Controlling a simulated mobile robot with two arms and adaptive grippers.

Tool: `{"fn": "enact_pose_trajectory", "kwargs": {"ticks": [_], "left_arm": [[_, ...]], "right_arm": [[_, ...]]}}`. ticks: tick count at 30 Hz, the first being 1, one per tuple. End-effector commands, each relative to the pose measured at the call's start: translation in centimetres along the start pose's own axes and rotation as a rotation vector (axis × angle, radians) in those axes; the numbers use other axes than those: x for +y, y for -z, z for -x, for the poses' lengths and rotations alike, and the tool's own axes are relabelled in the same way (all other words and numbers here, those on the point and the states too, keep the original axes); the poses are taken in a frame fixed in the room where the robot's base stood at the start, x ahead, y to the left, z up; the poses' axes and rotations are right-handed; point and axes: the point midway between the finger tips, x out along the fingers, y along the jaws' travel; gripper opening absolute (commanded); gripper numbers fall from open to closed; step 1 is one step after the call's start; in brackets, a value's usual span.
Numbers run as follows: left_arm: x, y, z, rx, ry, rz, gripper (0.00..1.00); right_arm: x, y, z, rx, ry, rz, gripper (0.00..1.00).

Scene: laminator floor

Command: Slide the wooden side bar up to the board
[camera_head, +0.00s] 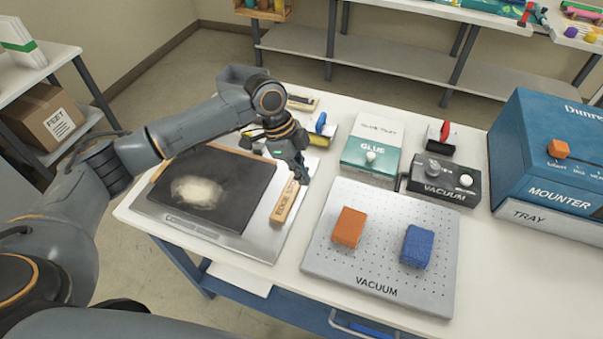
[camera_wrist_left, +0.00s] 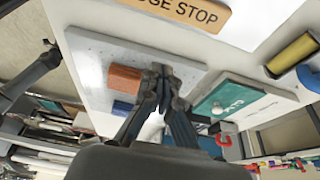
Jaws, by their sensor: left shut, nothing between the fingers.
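The wooden side bar (camera_head: 286,204), marked EDGE STOP, lies on the metal plate (camera_head: 262,245) to the right of the dark board (camera_head: 225,185). A narrow strip of bare metal shows between bar and board at the near end. The board carries a pale patch. My left gripper (camera_head: 302,182) is shut and empty, fingers down at the bar's right side near its far end. I cannot tell if it touches the bar. In the left wrist view the bar (camera_wrist_left: 185,8) is at the top, beyond the shut fingertips (camera_wrist_left: 158,72). My right gripper is not in view.
The perforated vacuum plate (camera_head: 380,270) stands close on the right, with an orange block (camera_head: 348,227) and a blue block (camera_head: 417,247). A green glue tray (camera_head: 371,150), a vacuum box (camera_head: 447,183) and a blue mounter (camera_head: 550,140) stand behind and right.

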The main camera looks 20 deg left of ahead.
Motion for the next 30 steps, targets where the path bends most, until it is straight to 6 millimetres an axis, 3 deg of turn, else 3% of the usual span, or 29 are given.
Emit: {"fn": "enact_pose_trajectory", "kwargs": {"ticks": [6, 12, 19, 30], "left_arm": [[0.1, 0.1, -4.3, -0.001, -0.005, 0.003, 0.0], [0.1, 0.1, -8.5, -0.001, -0.003, 0.002, 0.0], [0.1, -3.0, -7.2, -0.002, 0.0, 0.004, 0.0], [0.1, -3.8, -7.2, 0.0, 0.0, 0.002, 0.0]], "right_arm": [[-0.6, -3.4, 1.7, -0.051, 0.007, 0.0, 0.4], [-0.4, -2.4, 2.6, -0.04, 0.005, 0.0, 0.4], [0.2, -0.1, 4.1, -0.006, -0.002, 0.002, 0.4], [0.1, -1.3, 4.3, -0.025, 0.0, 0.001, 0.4]]}}
